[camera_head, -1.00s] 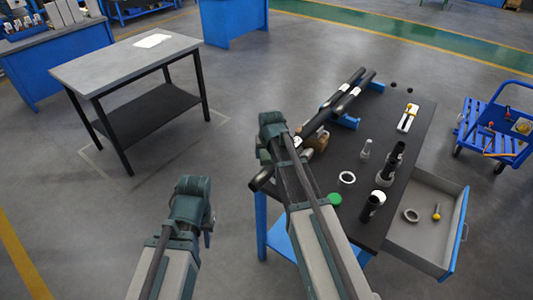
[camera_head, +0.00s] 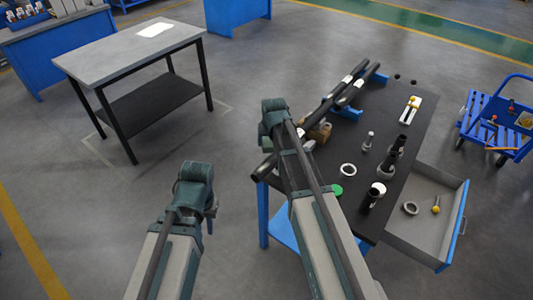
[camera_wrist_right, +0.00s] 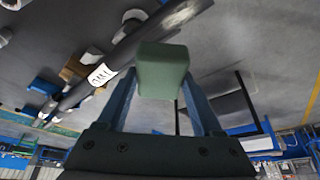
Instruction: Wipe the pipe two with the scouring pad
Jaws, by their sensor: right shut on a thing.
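Two long black pipes lie side by side at the table's left edge in the head view, one on the left (camera_head: 333,97) and one on the right (camera_head: 369,75). Both carry white labels, too small to read there. My right arm hides parts of them. In the right wrist view, my right gripper (camera_wrist_right: 163,76) is shut on a green block, the scouring pad (camera_wrist_right: 163,66). A labelled black pipe (camera_wrist_right: 130,55) passes behind the pad; I cannot tell whether they touch. My left gripper (camera_head: 209,212) is left of the table, away from the pipes; its jaws are not clear.
The black-topped table (camera_head: 395,105) holds a white ring (camera_head: 348,170), a green disc (camera_head: 336,190) and several upright black parts (camera_head: 372,196). An open drawer (camera_head: 431,225) juts out at right. A grey table (camera_head: 110,62) stands at far left, with open floor between.

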